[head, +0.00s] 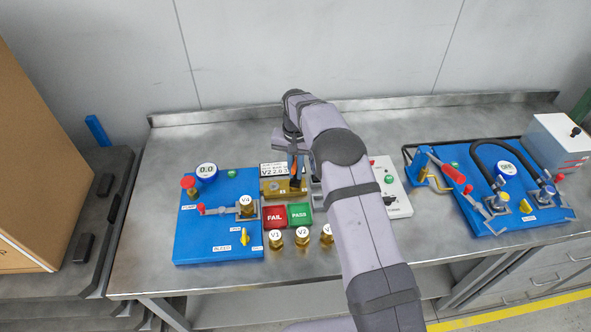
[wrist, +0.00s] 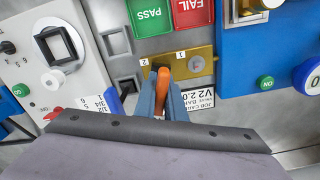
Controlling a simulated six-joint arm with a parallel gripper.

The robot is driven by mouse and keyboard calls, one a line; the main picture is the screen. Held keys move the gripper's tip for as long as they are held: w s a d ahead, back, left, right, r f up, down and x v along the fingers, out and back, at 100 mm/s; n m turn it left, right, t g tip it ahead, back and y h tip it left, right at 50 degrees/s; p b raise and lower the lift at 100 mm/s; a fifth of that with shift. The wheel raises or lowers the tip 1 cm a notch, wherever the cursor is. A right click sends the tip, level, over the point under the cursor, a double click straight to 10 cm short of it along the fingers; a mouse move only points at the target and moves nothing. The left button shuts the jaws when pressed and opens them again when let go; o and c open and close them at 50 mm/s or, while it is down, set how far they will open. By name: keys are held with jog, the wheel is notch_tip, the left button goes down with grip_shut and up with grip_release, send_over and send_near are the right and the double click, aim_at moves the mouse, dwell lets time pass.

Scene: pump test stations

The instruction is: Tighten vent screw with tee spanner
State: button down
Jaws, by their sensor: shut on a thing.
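My gripper (wrist: 163,88) is shut on an orange-handled tool (wrist: 162,82), likely the tee spanner, between its two blue-grey fingers. The tool stands over a brass block (wrist: 204,76), at the end marked 2; whether its lower end is seated there is hidden. A round grey piece (wrist: 196,64) sits on the block near the mark 1. In the head view the gripper (head: 295,167) is above the right part of the brass block (head: 271,195), partly hidden by my arm. I cannot identify the vent screw for certain.
A blue pump board (head: 215,240) with gauge and V4 fitting stands left. FAIL (head: 274,217) and PASS (head: 299,214) pads and several brass valve pieces lie in front. A job card (wrist: 193,100) is beside the block. A white switch box (head: 398,202) and another blue station (head: 500,228) stand right.

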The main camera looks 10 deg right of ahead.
jog(key=shift+m, duration=1.3)
jog(key=shift+m, duration=1.2)
jog(key=shift+m+p, duration=0.3)
jog(key=shift+m, duration=1)
